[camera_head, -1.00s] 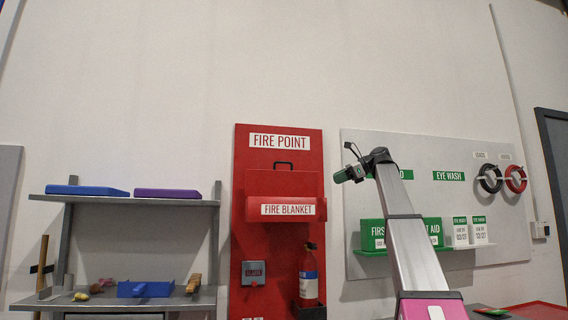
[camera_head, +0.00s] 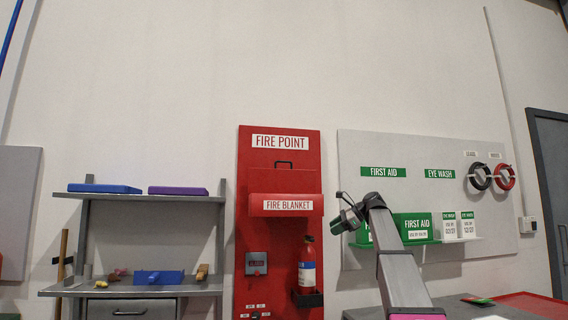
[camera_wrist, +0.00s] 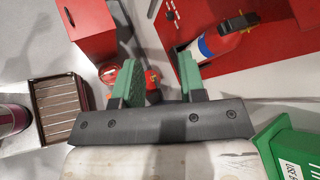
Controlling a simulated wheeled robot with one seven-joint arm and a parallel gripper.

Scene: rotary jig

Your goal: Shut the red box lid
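A red box labelled FIRE BLANKET (camera_head: 257,207) is mounted on the red FIRE POINT board (camera_head: 248,145). A red panel (camera_head: 285,180) with a dark handle at its top edge stands above the box front and looks like its raised lid. My gripper (camera_head: 345,222) is to the right of the red board and lower than the box front, apart from both. In the wrist view my gripper (camera_wrist: 157,75) has its two green fingers spread with nothing held between them. I cannot tell whether the wrist view shows the lid.
A fire extinguisher (camera_head: 307,267) hangs below the box, also seen in the wrist view (camera_wrist: 222,42). A grey shelf unit (camera_head: 150,196) stands left. Green first aid boxes (camera_head: 413,226) sit behind my arm. A red box (camera_wrist: 90,30) shows upper left in the wrist view.

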